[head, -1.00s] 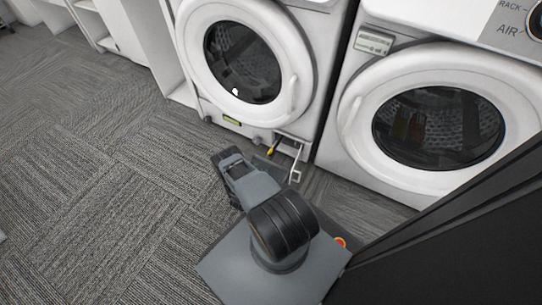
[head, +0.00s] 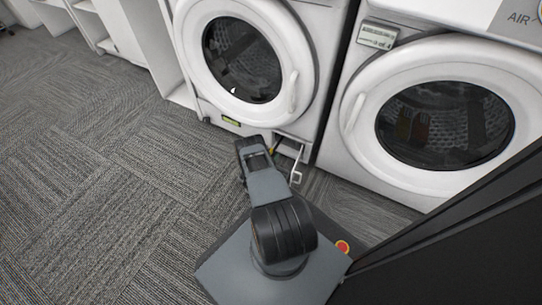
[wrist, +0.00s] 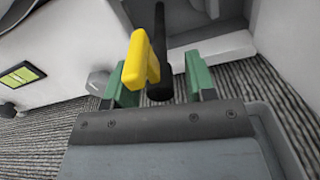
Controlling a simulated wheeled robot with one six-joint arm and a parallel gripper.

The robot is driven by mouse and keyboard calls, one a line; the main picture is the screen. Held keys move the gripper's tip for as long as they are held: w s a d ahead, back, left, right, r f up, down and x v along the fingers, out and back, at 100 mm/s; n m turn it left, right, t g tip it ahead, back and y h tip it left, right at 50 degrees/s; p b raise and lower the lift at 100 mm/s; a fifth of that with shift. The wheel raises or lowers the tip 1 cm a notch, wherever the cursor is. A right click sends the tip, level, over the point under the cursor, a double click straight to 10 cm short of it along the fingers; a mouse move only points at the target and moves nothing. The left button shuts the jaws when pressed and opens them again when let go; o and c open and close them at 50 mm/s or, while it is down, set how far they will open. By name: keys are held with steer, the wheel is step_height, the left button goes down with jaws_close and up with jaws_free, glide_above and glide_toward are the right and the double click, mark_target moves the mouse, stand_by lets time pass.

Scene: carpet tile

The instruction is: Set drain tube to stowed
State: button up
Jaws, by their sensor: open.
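The drain tube (wrist: 160,50) is black with a yellow piece (wrist: 141,58) beside its end. In the wrist view it sticks out of the open recess low on the left washer (head: 248,60). My gripper (wrist: 160,84) is open, with one green finger on each side of the tube and yellow piece. I cannot tell whether either finger touches them.
A small white flap (head: 297,168) hangs open at the recess. A second machine (head: 435,120) stands on the right, shelving (head: 182,93) on the left. Carpet at left is clear.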

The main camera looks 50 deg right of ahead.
steer(key=shift+c, duration=0.4)
jaws_close()
